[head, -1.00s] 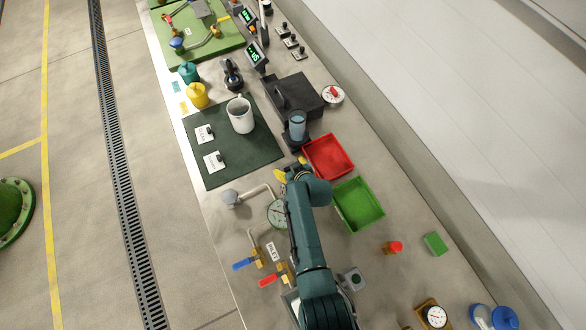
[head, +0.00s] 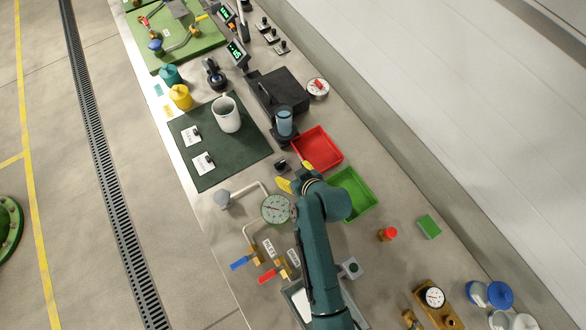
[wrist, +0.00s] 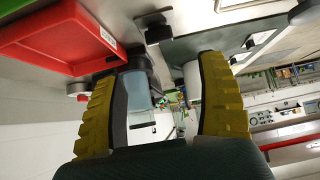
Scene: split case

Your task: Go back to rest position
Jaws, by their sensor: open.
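My gripper (head: 296,177) shows in the head view with its yellow fingers near the left side of the red tray (head: 318,148). In the wrist view its two ridged yellow fingers (wrist: 166,100) are apart with nothing held between them. The red tray also shows at the upper left of the wrist view (wrist: 62,42). My teal arm reaches up from the bottom of the head view and covers part of the bench and of the green tray (head: 362,196).
A white mug (head: 227,114) stands on the dark green mat (head: 215,177). A round gauge (head: 275,208) with piping is left of my arm. A red-capped fitting (head: 387,234) and green block (head: 429,226) lie right.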

